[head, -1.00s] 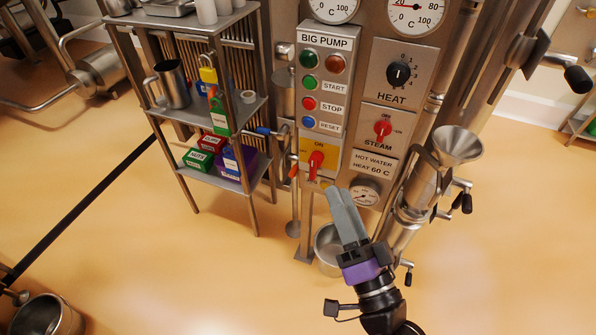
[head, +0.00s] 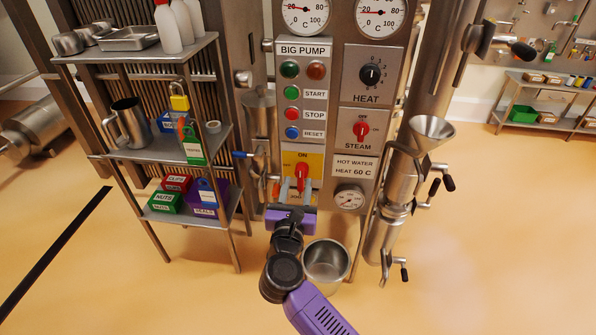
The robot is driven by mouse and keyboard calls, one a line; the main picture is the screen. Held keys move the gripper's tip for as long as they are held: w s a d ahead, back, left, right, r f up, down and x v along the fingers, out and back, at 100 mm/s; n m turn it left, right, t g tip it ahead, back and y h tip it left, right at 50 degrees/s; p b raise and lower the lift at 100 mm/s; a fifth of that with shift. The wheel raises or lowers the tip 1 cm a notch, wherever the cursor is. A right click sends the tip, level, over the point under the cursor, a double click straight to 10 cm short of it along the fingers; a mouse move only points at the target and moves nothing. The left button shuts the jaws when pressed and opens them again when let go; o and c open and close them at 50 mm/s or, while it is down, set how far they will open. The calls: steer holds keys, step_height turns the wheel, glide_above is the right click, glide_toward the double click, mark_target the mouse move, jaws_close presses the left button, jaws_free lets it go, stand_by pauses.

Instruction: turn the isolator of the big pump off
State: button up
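The big pump's isolator (head: 302,177) is a red rotary handle on a yellow plate, low on the panel marked BIG PUMP (head: 304,50). The handle stands upright, towards the word ON above it. My gripper (head: 296,187) is in front of the isolator, with its two grey fingers apart, one on each side of the handle's lower part. I cannot tell whether either finger touches the handle. The lower part of the yellow plate is hidden behind my gripper.
A similar red STEAM switch (head: 361,131) and a black HEAT knob (head: 371,74) are on the panel to the right. A steel funnel (head: 431,130) stands right of them. A shelf rack (head: 160,150) stands left. A steel pot (head: 326,262) is below.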

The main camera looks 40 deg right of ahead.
mark_target(300, 173)
steer(key=x, duration=0.6)
steer(key=shift+w+d, duration=0.1)
steer(key=shift+d, duration=0.2)
jaws_close()
